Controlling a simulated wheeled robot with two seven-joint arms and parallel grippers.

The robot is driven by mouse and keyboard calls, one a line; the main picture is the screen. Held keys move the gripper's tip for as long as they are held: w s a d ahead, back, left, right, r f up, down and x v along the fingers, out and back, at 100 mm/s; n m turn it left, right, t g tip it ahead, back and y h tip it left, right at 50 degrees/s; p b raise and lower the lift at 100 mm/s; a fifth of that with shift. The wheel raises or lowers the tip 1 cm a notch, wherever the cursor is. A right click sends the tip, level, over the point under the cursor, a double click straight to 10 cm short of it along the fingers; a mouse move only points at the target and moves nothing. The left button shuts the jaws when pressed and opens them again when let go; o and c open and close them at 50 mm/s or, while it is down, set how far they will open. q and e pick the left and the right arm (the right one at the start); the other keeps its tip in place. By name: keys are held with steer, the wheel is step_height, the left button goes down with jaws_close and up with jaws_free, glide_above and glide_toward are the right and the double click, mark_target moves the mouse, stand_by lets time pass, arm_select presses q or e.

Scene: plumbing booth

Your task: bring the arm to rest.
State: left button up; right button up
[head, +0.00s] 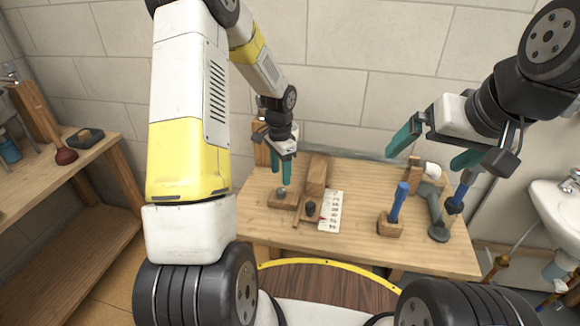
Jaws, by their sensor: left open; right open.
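My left gripper (281,174), with teal fingers pointing down, is open over the left part of the wooden workbench (360,250). It is just above and behind a small wooden block with a round grey knob (282,191); I cannot tell whether the fingertips touch anything. My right gripper (436,148) is open and empty, raised above the right part of the bench. Its two teal fingers are wide apart and point down and left. It hides part of the bench's back right area.
On the bench are a wooden stand (317,173), a printed card (331,211), a blue-handled tool (399,201) in a wooden block, and a grey pipe piece (437,206).

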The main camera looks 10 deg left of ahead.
arm_select(q)
steer(key=shift+r, duration=0.45)
steer(key=s+r+n+t, duration=0.2)
steer(key=s+r, duration=0.3)
steer(key=r, duration=0.5)
steer(key=s+r+n+t, duration=0.1)
steer(key=s+r+n, duration=0.1)
steer(key=s+r, duration=0.5)
steer(key=s+d+r+n+t+h, duration=0.2)
steer(key=s+r+n, duration=0.3)
steer(key=s+r, duration=0.4)
steer(key=s+t, duration=0.1)
steer(key=s, duration=0.2)
steer(key=shift+s+d+r, duration=0.2)
steer(key=shift+d+r, duration=0.05)
steer(key=shift+d, duration=0.05)
